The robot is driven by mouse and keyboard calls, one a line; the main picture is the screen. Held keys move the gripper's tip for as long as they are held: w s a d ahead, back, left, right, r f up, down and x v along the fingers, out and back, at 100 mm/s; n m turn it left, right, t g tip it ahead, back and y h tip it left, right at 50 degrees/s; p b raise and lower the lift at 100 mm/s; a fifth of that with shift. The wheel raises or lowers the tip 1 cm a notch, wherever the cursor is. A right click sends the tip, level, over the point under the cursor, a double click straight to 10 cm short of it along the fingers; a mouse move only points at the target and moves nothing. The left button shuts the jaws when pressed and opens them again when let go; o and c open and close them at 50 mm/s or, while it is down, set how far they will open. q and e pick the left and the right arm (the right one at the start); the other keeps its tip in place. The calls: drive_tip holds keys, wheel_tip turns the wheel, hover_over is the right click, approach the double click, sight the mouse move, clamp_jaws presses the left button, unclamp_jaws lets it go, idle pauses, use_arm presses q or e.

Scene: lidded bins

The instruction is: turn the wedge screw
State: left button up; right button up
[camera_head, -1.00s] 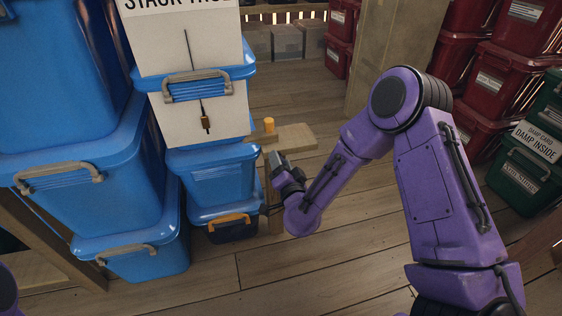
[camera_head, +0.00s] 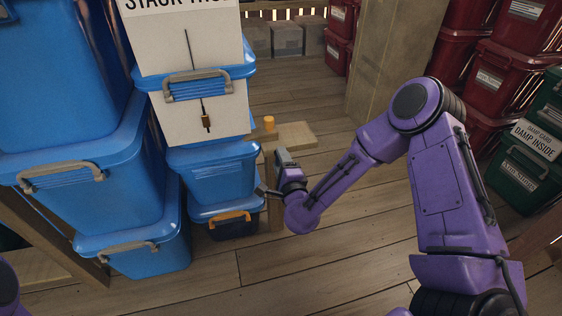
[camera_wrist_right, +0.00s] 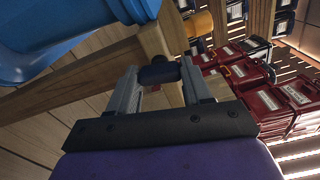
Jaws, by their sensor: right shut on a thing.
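The wedge screw shows in the right wrist view as a dark knob (camera_wrist_right: 158,73) in front of a wooden post (camera_wrist_right: 155,42). My right gripper (camera_wrist_right: 160,80) has one finger on each side of the knob and is shut on it. In the head view my right gripper (camera_head: 264,190) reaches left to the post below a small wooden board (camera_head: 296,135), beside the blue bin stack. The screw is too small and covered there to make out. My left gripper is out of view.
An orange cylinder (camera_head: 269,122) stands at the board's left end. Blue lidded bins (camera_head: 212,178) are stacked close on the left, with a hanging plumb weight (camera_head: 206,122) before a white card. Red bins (camera_head: 487,80) stand at the right. The wooden floor between is open.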

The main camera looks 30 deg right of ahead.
drive_tip(key=shift+m, duration=0.8)
drive_tip(key=o, duration=1.1)
drive_tip(key=shift+c, duration=0.2)
drive_tip(key=v, duration=1)
drive_tip(key=shift+s+p, duration=0.35)
drive_tip(key=shift+p, duration=0.1)
